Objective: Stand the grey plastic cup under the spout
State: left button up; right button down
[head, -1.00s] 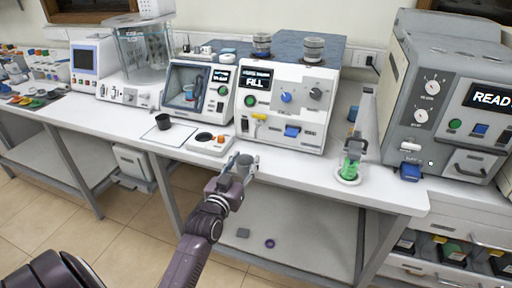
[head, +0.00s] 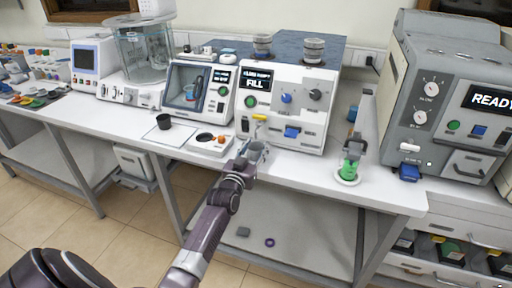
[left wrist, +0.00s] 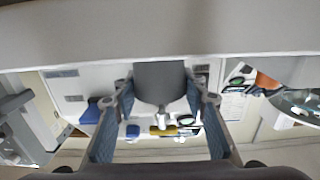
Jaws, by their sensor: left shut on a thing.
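The grey plastic cup (head: 257,151) is in my left gripper (head: 249,157), held at the front of the white FILL machine (head: 285,110). The left wrist view shows the cup (left wrist: 160,82) between the two fingers (left wrist: 160,98), which are shut on it. The spout (head: 256,124), with a yellow handle (head: 260,117), is on the lower left of the machine's front. In the head view the cup appears just below the spout. I cannot tell whether it is straight under it or whether its base touches the bench. My right gripper is not in view.
A dark cup (head: 163,121) stands on a pad further left. A stand with green liquid (head: 348,170) is to the right. The bench front (head: 300,172) between is clear.

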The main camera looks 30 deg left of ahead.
pick_arm(q)
jog(key=o, duration=1)
jog(key=shift+f, duration=0.15)
jog(key=v, duration=1.2)
jog(key=shift+b, duration=0.45)
